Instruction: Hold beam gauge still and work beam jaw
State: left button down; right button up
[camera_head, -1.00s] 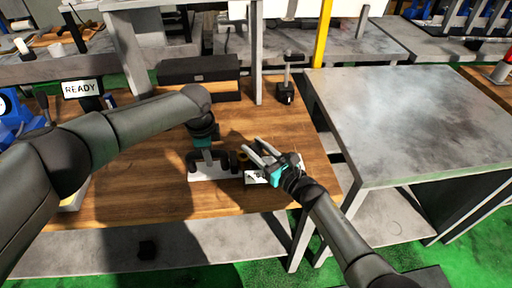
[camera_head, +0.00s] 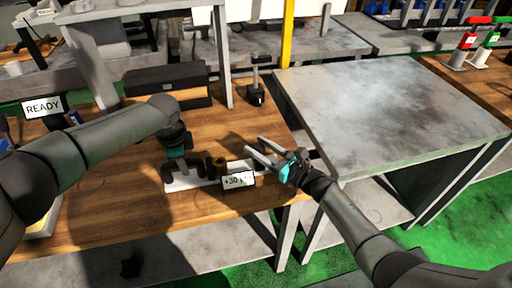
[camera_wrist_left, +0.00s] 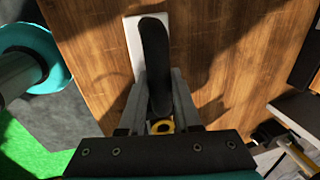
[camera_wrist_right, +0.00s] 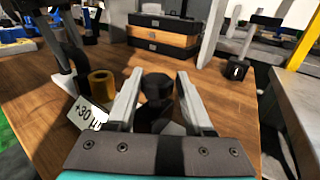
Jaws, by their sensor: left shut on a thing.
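The beam gauge is a white base bar (camera_head: 182,184) with black uprights, a brass cylinder (camera_head: 220,163) and a small white readout (camera_head: 238,180) showing "+30". It lies on the wooden bench. My left gripper (camera_head: 180,163) is shut on the gauge's black upright body (camera_wrist_left: 155,62), above the white bar. My right gripper (camera_head: 255,148) is open, beside the gauge's right end. In the right wrist view a black round knob (camera_wrist_right: 157,88), apparently the beam jaw, stands between and beyond the open fingers. The brass cylinder also shows there (camera_wrist_right: 102,84). Contact with the knob cannot be told.
A black case (camera_head: 168,86) and a small black stand (camera_head: 256,94) are at the back of the wooden bench (camera_head: 120,185). A "READY" sign (camera_head: 43,106) is at the left. A grey metal table (camera_head: 385,105) stands to the right, across a gap.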

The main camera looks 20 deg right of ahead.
pick_arm(q)
jog(key=shift+a+f, duration=0.1)
jog(key=shift+a, duration=0.1)
pick_arm(e)
jog(key=o, duration=0.4)
jog(key=shift+s, duration=0.1)
jog(key=v, duration=1.2)
pick_arm(q)
jog(key=c, duration=0.5)
grip_release()
jog(key=shift+d, duration=0.15)
jog(key=r, duration=0.4)
jog(key=s+r, duration=0.1)
jog(key=r, duration=0.3)
jog(key=s+r, duration=0.1)
jog(key=r, duration=0.3)
jog(key=shift+s, duration=0.15)
